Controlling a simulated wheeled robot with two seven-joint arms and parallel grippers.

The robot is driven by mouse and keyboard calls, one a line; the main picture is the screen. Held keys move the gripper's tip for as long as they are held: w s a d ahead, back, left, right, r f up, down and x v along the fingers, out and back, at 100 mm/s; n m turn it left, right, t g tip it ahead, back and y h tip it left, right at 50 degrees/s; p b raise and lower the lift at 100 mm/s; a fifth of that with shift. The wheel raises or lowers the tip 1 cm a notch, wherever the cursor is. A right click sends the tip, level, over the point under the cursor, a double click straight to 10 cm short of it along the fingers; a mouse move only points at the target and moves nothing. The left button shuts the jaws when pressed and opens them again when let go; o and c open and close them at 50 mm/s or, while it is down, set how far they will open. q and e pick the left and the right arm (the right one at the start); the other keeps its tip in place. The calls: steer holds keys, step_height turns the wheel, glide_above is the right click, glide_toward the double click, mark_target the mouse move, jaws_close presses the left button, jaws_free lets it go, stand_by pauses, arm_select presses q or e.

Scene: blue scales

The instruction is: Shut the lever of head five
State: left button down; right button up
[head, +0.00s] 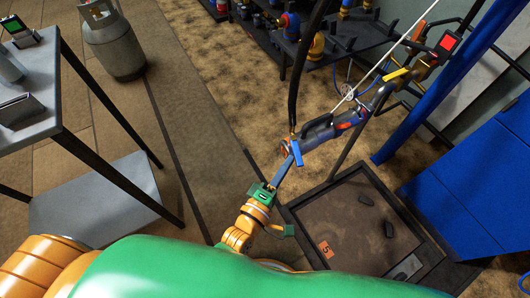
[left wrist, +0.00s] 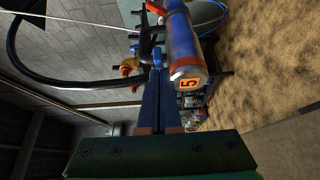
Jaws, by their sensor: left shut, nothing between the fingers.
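The filling head (head: 332,130), a blue-grey cylinder with a black hose joined to it, hangs above the scale on the right of the head view. In the left wrist view its cylinder (left wrist: 183,40) bears an orange label with a 5 (left wrist: 188,81). A small blue lever-like part (head: 297,152) shows at its lower left end. My left gripper (head: 290,160) is shut and empty, its fingertips close beside that part. The fingers (left wrist: 159,85) also show in the left wrist view; contact cannot be told. My right gripper is out of view.
A scale platform (head: 350,225) with an orange 5 plate lies below the head. A blue post (head: 425,85) and blue cabinet (head: 485,190) stand at the right. A grey table (head: 70,90) and a gas cylinder (head: 112,45) stand left. The floor between is clear.

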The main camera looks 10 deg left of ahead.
arm_select(q)
steer(key=shift+d+y, duration=0.3)
steer(key=shift+d, duration=0.9)
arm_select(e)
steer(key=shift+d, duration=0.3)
arm_select(q)
steer(key=shift+w+d, duration=0.1)
